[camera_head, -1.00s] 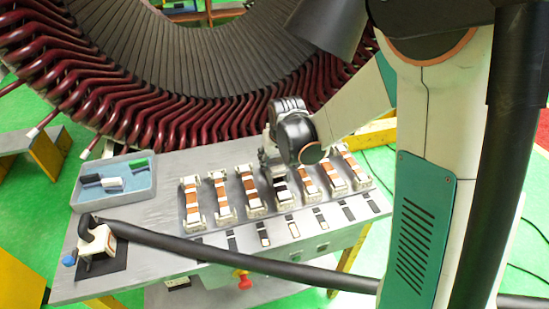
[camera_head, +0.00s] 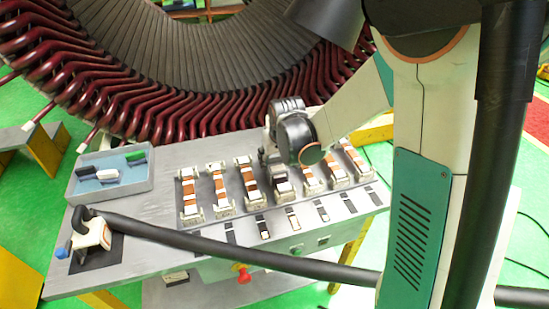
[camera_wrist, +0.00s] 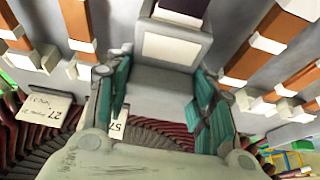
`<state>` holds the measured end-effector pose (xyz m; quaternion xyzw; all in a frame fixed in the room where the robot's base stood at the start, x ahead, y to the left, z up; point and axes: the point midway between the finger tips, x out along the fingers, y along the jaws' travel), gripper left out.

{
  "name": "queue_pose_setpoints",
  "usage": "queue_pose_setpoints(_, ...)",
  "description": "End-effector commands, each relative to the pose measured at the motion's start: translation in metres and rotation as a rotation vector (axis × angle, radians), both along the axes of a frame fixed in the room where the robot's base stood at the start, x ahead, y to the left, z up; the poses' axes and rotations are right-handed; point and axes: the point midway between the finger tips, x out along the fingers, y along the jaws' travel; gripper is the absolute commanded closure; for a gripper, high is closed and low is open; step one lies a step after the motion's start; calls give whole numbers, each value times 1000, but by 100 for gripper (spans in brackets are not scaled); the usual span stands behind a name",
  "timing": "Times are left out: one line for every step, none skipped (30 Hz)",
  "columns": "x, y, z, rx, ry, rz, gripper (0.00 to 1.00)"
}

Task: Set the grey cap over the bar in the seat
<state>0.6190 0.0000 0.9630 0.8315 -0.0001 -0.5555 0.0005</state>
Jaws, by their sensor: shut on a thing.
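The grey cap (camera_wrist: 158,92) is a plain grey block between the two teal fingers of my gripper (camera_wrist: 164,78) in the wrist view. A white block (camera_wrist: 171,47) with a grey edge shows just beyond it, and a dark piece (camera_wrist: 182,8) beyond that. The wrist hides the cap in the head view. I cannot tell whether the cap touches the seat.
Seats with copper-and-white bars (camera_head: 249,187) stand close on both sides. A grey-blue tray (camera_head: 148,184) with black, white and green pieces lies at the left. A black hose crosses the bench front (camera_head: 160,232). The large stator (camera_head: 130,80) rises behind.

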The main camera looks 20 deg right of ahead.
Motion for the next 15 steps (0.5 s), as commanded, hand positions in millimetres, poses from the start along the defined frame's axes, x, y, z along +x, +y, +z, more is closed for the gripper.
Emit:
queue_pose_setpoints(0,0,-2,0,0,0,77)
queue_pose_setpoints(0,0,-3,0,0,0,77)
queue_pose_setpoints(0,0,-4,0,0,0,77)
queue_pose_setpoints(0,0,-5,0,0,0,77)
queue_pose_setpoints(0,0,-6,0,0,0,77)
queue_pose_setpoints(0,0,-6,0,0,0,48)
queue_pose_setpoints(0,0,-6,0,0,0,42)
queue_pose_setpoints(0,0,-5,0,0,0,35)
queue_pose_setpoints(0,0,-5,0,0,0,27)
queue_pose_setpoints(0,0,-5,0,0,0,27)
queue_pose_setpoints(0,0,-5,0,0,0,27)
queue_pose_setpoints(0,0,-5,0,0,0,27)
queue_pose_setpoints(0,0,-5,0,0,0,27)
queue_pose_setpoints(0,0,-5,0,0,0,27)
queue_pose_setpoints(0,0,-5,0,0,0,27)
